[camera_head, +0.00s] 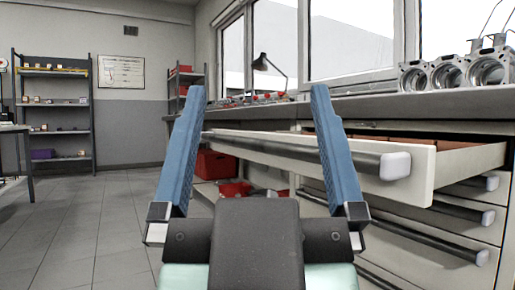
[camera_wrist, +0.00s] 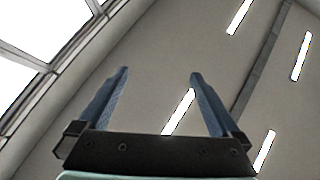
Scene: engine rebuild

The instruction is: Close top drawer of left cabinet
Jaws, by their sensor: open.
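The top drawer (camera_head: 420,175) of the cabinet (camera_head: 430,222) under the workbench is pulled out, on the right in the head view. Its cream front carries a long dark bar handle (camera_head: 340,160) with a pale end cap. My gripper (camera_head: 254,95) is open and empty, with two blue fingers pointing up and forward. In the head view the fingers overlap the drawer front; I cannot tell whether they touch it. In the wrist view, my gripper (camera_wrist: 159,74) shows against the ceiling, with nothing between its fingers and no drawer in sight.
Several lower drawers (camera_head: 440,238) look shut, with protruding handles. Metal engine parts (camera_head: 450,72) stand on the bench (camera_head: 385,106) above. Red bins (camera_head: 216,164) sit underneath, behind my gripper. Shelving (camera_head: 56,110) stands at the far left. The tiled floor (camera_head: 85,225) at left is clear.

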